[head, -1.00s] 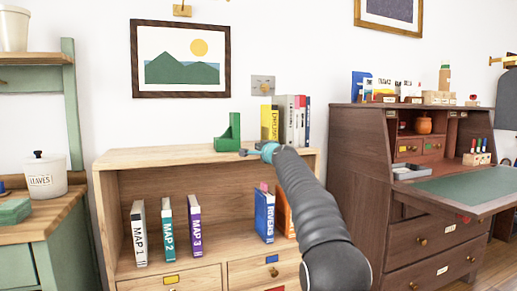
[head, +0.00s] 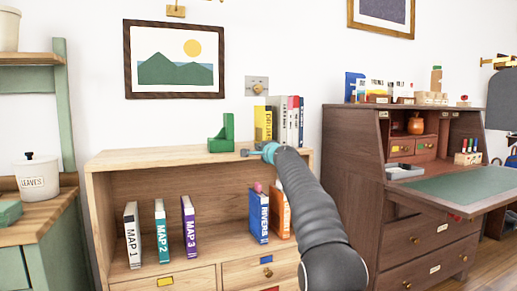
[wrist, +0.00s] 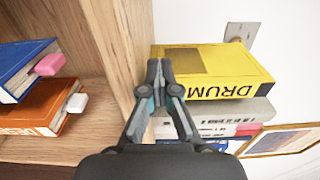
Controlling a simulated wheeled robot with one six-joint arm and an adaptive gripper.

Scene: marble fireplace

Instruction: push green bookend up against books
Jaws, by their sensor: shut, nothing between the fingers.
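The green bookend (head: 222,138) stands upright on top of the wooden bookcase (head: 130,160) in the head view. To its right stands a row of books with a yellow book (head: 260,122) at its near end. A gap shows between bookend and yellow book. My gripper (head: 246,153) is shut and empty at the front edge of the bookcase top, right of the bookend and in front of the gap. In the wrist view its closed fingertips (wrist: 158,66) overlap the yellow book (wrist: 210,70); contact cannot be told. The bookend is not in the wrist view.
The shelf below holds the map books (head: 161,232), a blue book (head: 259,215) and an orange book (head: 280,212). A dark wooden desk (head: 350,150) stands to the right. The bookcase top left of the bookend is clear.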

